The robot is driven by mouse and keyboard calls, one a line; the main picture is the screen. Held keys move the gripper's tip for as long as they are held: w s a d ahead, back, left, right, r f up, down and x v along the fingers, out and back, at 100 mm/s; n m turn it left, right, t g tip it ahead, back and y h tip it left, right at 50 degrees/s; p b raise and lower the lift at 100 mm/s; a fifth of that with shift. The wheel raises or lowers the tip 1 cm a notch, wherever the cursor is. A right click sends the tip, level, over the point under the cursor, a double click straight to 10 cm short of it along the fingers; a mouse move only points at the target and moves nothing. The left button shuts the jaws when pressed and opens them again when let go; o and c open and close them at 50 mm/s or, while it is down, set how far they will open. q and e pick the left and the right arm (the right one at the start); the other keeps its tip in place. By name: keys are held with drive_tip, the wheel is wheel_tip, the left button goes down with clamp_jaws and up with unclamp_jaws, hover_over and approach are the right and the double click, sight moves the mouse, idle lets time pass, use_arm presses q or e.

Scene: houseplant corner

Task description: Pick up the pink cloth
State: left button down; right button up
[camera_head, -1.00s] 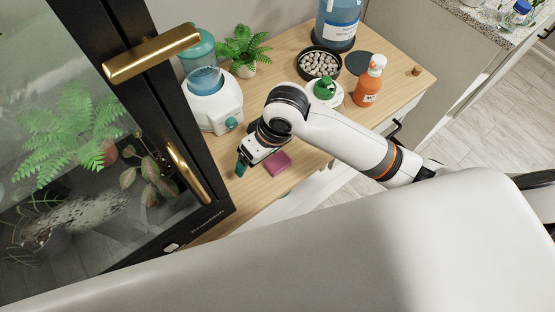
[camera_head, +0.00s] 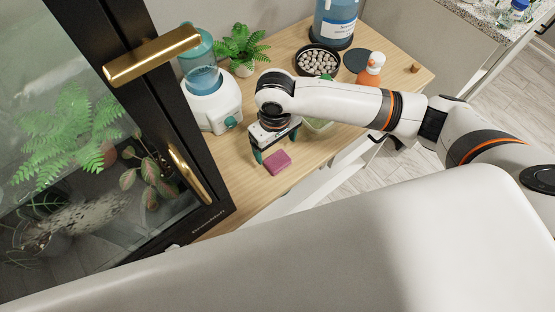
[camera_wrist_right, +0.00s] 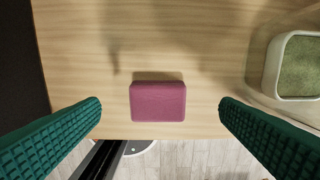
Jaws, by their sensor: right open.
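The pink cloth (camera_head: 277,163), a small folded block, lies flat on the wooden tabletop (camera_head: 215,160) near its front edge. In the right wrist view the cloth (camera_wrist_right: 158,101) sits centred between the two green fingers, with a gap on each side. My right gripper (camera_head: 275,147) is open and empty, pointing down above and just behind the cloth in the head view. It shows no contact with the cloth. My left gripper is in neither view.
A cream tray with a green inside (camera_wrist_right: 271,70) stands right of the cloth. A white and teal dispenser (camera_head: 212,105), a potted fern (camera_head: 243,45), a pebble dish (camera_head: 318,62) and an orange bottle (camera_head: 368,72) stand farther back. A black-framed glass cabinet (camera_head: 180,120) stands at left.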

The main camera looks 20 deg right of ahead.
sight(276, 158)
drive_tip(key=f, duration=0.5)
drive_tip(key=shift+s, duration=0.3)
drive_tip(key=shift+c, duration=0.4)
drive_tip(key=c, duration=1.1)
drive_tip(key=shift+o, duration=0.2)
wheel_tip(276, 158, up, 10)
